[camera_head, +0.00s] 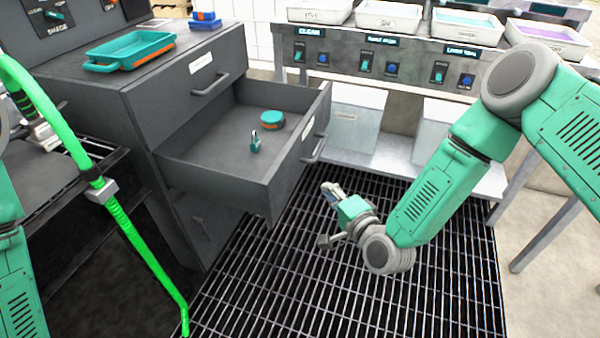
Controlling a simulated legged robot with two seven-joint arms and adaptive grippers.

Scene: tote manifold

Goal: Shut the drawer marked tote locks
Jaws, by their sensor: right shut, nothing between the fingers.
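A dark grey cabinet (150,105) stands at the left with one drawer (225,180) pulled well out. The drawer front has a bar handle (315,150) and a pale label (308,127), too small to read. Inside the drawer lie a round teal and orange item (272,119) and a small teal item (255,142). My right gripper (332,190) is shut and empty, just right of and below the drawer front, apart from the handle. My left arm (12,250) shows at the left edge; its gripper is out of view.
A teal tray (131,50) and blue boxes (205,20) sit on the cabinet top. A bench (400,62) with several trays and switches stands behind. A green hose (130,230) hangs at the left. The black grating floor (300,290) is clear.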

